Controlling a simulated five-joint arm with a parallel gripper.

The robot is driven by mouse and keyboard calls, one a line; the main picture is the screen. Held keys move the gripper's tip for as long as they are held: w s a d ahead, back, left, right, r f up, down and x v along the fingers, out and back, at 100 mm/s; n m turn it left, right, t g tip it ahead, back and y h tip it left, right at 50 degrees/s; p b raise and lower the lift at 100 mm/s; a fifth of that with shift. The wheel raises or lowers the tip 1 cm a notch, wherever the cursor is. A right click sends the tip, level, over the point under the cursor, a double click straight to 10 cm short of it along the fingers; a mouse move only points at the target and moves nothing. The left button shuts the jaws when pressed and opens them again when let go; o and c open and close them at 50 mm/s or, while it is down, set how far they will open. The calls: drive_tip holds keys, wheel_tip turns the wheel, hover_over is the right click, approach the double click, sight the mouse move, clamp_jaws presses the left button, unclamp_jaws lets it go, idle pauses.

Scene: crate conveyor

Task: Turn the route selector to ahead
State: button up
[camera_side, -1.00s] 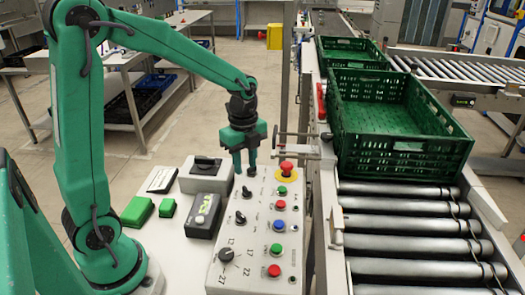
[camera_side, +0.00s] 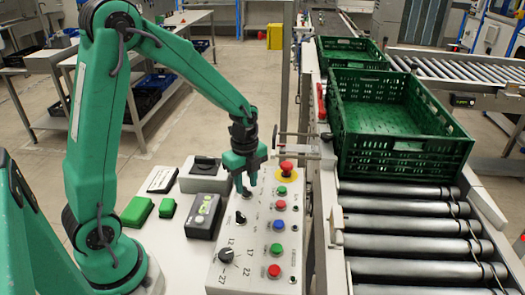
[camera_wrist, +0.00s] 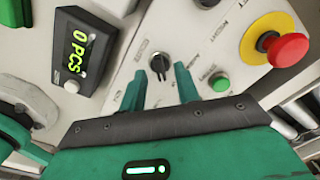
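In the wrist view a small black selector knob (camera_wrist: 159,62) sits on the grey control panel (camera_wrist: 215,45). My gripper (camera_wrist: 160,72) is open, with its two green fingers on either side of the knob's near edge. Whether they touch it I cannot tell. The labels around the knob are too blurred to read. In the side view my gripper (camera_side: 245,187) is low over the upper part of the panel (camera_side: 260,215), and its fingers largely hide the knob there. A second black knob (camera_side: 240,218) and a large numbered dial (camera_side: 227,256) are nearer the camera.
A red emergency button (camera_side: 286,167) stands up to the right of my gripper, above several coloured push buttons. A counter box reading 0 PCS (camera_wrist: 82,55) is to the left. A green crate (camera_side: 400,150) stands on the roller conveyor (camera_side: 410,225) at right.

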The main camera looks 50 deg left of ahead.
drive_tip(key=shift+f, duration=0.6)
clamp_jaws()
